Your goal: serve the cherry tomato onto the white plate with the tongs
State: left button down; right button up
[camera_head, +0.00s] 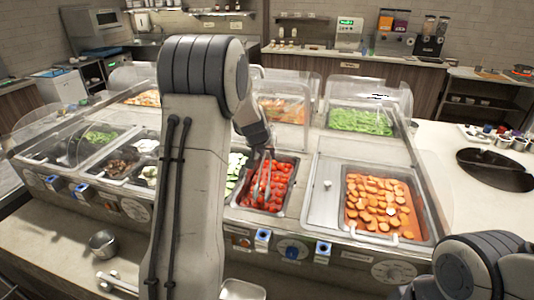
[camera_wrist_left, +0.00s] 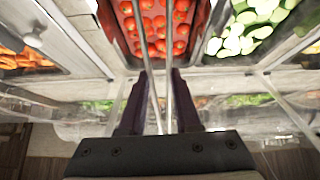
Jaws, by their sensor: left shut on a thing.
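Cherry tomatoes (camera_head: 282,180) fill a metal well in the middle of the counter. They also show at the top of the left wrist view (camera_wrist_left: 178,30). My left gripper (camera_wrist_left: 160,95) is shut on the metal tongs (camera_wrist_left: 150,55). In the head view the tongs (camera_head: 264,178) point down over the tomato well, below my left gripper (camera_head: 262,149). I cannot tell whether their tips touch or hold a tomato. A pale, rounded square dish (camera_head: 242,290) shows partly at the bottom edge; I cannot tell if it is the white plate. My right gripper is out of view.
A well of orange slices (camera_head: 378,205) lies right of the tomatoes, beside a steel lid (camera_head: 322,195). Cucumber slices (camera_wrist_left: 250,25) lie on the other side. Clear guards (camera_head: 370,95) stand behind the wells.

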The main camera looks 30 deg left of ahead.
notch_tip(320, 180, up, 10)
jog(key=p, duration=1)
